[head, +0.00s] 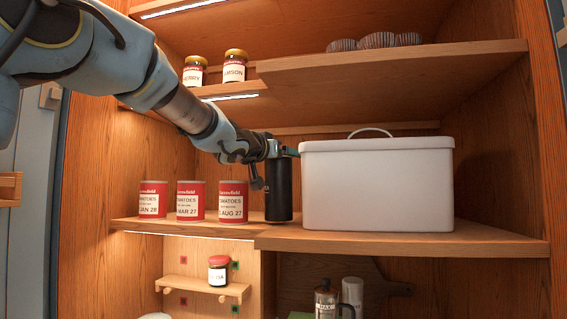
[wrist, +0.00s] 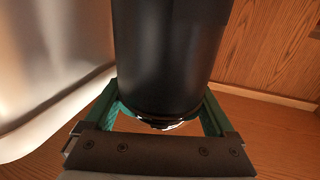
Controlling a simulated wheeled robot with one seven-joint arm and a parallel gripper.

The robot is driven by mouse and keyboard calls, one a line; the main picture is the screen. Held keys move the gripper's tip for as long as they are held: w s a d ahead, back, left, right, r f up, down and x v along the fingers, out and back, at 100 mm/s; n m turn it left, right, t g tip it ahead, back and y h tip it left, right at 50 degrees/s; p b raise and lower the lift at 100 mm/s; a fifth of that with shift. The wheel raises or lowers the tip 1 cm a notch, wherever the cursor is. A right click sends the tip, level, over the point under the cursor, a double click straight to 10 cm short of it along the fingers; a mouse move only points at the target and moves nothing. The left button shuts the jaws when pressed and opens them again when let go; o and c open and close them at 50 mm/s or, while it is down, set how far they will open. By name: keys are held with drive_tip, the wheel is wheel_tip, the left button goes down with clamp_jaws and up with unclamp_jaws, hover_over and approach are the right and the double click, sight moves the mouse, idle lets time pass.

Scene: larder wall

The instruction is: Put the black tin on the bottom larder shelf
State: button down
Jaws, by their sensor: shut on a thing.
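The black tin (head: 279,190) is a tall dark cylinder at the middle larder shelf, just left of the white bread bin. My gripper (head: 282,152) is shut on the tin near its top. In the wrist view the tin (wrist: 168,55) fills the middle between the green fingers of my gripper (wrist: 162,112). The tin looks upright, with its base at or very close to the shelf board (head: 400,243); I cannot tell whether it touches. The lower part of the larder (head: 300,265) shows only partly beneath this shelf.
The white bread bin (head: 377,188) stands close on the tin's right. Red tomato tins (head: 190,201) stand in a row to its left. Jars (head: 235,66) and bowls (head: 377,41) are above. Below are a small rack with a jar (head: 218,271) and a coffee pot (head: 326,300).

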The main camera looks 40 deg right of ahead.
drive_tip(key=shift+f, duration=0.5)
unclamp_jaws()
drive_tip(key=b+v, duration=0.1)
drive_tip(key=v, duration=1.1)
drive_tip(key=shift+b, duration=0.3)
